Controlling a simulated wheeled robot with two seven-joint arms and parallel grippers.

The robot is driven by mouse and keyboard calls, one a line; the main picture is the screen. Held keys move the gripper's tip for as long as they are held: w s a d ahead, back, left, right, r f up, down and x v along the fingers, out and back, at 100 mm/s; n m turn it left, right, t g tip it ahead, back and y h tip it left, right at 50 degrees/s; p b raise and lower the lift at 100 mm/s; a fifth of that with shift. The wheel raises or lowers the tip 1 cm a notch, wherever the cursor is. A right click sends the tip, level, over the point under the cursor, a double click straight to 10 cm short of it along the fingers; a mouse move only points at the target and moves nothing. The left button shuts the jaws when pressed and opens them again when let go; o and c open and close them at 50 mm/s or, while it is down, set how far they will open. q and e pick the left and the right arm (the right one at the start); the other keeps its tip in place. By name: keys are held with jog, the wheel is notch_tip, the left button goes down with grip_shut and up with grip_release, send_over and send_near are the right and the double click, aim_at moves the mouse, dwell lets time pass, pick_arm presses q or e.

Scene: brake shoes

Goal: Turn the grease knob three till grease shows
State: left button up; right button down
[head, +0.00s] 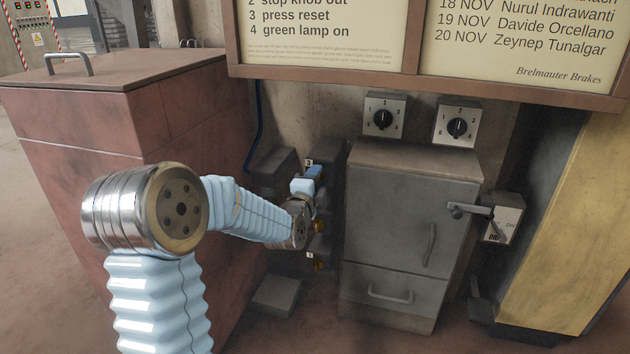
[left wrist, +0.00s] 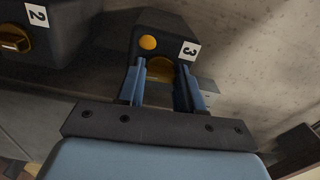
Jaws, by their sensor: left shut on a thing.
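Grease knob three (left wrist: 160,69) is a yellow knob on a dark box (left wrist: 168,27) marked 3, in the left wrist view. My left gripper (left wrist: 162,88) has its two blue fingers on either side of this knob and is shut on it. A round orange-yellow spot (left wrist: 148,42) shows on the box face above the knob; I cannot tell if it is grease. In the head view my left gripper (head: 308,183) is at the box below the label 3 (head: 309,162), and it hides the knob. My right gripper is not in view.
Knob two (left wrist: 14,38) sits on a neighbouring box marked 2. Another yellow knob (head: 319,262) is lower on the column, by the label 1. A reddish bin (head: 110,120) stands at the left. A grey cabinet (head: 408,215) stands close at the right, with two dials (head: 384,117) above.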

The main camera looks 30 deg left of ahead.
pick_arm(q)
jog(key=o, duration=1)
jog(key=shift+o, duration=0.2)
jog(key=shift+s, duration=0.1)
jog(key=p+v, duration=0.1)
jog(key=v, duration=1.2)
jog(key=shift+s+d, duration=0.2)
jog(key=shift+s, duration=0.05)
